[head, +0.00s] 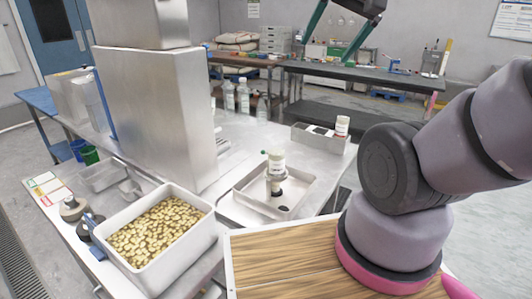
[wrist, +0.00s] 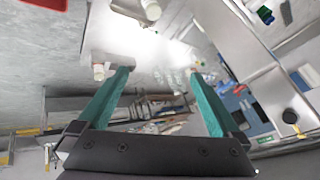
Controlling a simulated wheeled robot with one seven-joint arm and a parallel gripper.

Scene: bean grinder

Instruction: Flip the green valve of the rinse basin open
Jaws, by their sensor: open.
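A shallow metal basin (head: 318,197) sits on the steel bench at the centre of the head view, probably the rinse basin. A small dark green knob (head: 263,152) shows beside a white-topped upright piece in it. It may be the green valve, but it is too small to tell its position. My gripper (head: 325,53) is high at the top of the head view, well away from the basin. Its two green fingers are spread with nothing between them, as the wrist view also shows (wrist: 160,73). A green spot (wrist: 264,14) at the wrist view's upper right cannot be identified.
A white bin of yellowish beans (head: 158,232) stands front left. A tall metal housing (head: 158,110) rises behind it. A tray with a white bottle (head: 342,126) stands right of the basin. A wooden-topped surface (head: 285,262) lies in front. Clear bottles (head: 243,97) stand behind.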

